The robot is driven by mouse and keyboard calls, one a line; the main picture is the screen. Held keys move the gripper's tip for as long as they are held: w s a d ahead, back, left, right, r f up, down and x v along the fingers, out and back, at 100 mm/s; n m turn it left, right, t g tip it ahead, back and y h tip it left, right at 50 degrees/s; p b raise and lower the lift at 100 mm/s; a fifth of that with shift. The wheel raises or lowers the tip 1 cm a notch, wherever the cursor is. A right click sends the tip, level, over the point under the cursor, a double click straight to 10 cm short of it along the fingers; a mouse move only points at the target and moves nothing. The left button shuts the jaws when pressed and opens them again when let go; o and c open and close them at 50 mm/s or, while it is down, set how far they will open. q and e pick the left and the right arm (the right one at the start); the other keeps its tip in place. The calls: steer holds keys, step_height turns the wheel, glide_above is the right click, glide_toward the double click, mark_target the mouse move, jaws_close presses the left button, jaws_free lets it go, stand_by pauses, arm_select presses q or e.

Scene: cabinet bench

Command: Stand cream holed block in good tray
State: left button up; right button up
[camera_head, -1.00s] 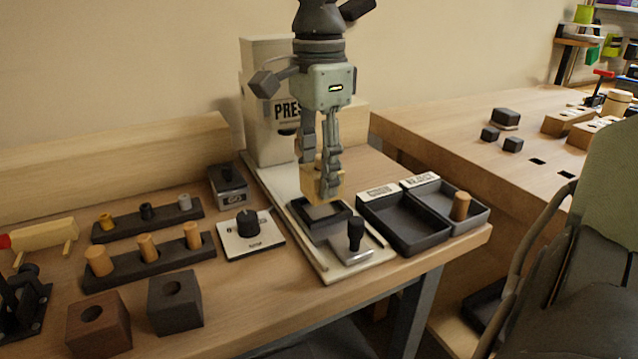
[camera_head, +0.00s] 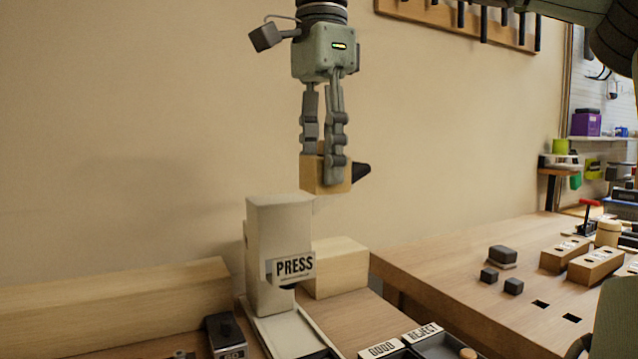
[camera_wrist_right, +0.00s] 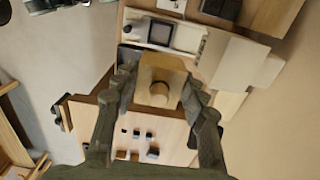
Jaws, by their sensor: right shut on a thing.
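My right gripper (camera_head: 325,165) is shut on the cream holed block (camera_head: 318,177) and holds it in the air, above the top of the press and against the wall in the picture. My left gripper is not in view.
The press (camera_head: 280,255) stands below the held block. The REJECT label (camera_head: 422,334) and part of its dark tray (camera_head: 440,347) are right of the GOOD label. A second bench (camera_head: 450,275) with small dark blocks is at the right. The wall above the press is bare.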

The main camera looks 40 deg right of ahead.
steer(key=s+d+f+m+b, duration=0.1)
steer(key=s+d+f, duration=0.8)
steer(key=f, duration=0.4)
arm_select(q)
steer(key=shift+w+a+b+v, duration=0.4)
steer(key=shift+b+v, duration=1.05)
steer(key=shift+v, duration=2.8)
arm_select(e)
steer(key=shift+n, duration=0.6)
steer(key=f, duration=0.3)
steer(key=a+f+b, duration=0.1)
steer(key=f, duration=0.3)
steer(key=s+f+b, duration=0.1)
steer(key=f, duration=0.3)
steer(key=shift+a, duration=0.25)
steer(key=shift+f+b, duration=0.35)
steer(key=shift+f, duration=0.1)
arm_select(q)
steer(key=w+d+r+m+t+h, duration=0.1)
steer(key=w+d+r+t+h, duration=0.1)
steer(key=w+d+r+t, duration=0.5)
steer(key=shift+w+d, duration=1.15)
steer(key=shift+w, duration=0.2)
arm_select(e)
steer(key=shift+f, duration=0.25)
arm_select(q)
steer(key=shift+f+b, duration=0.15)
steer(key=shift+b, duration=0.25)
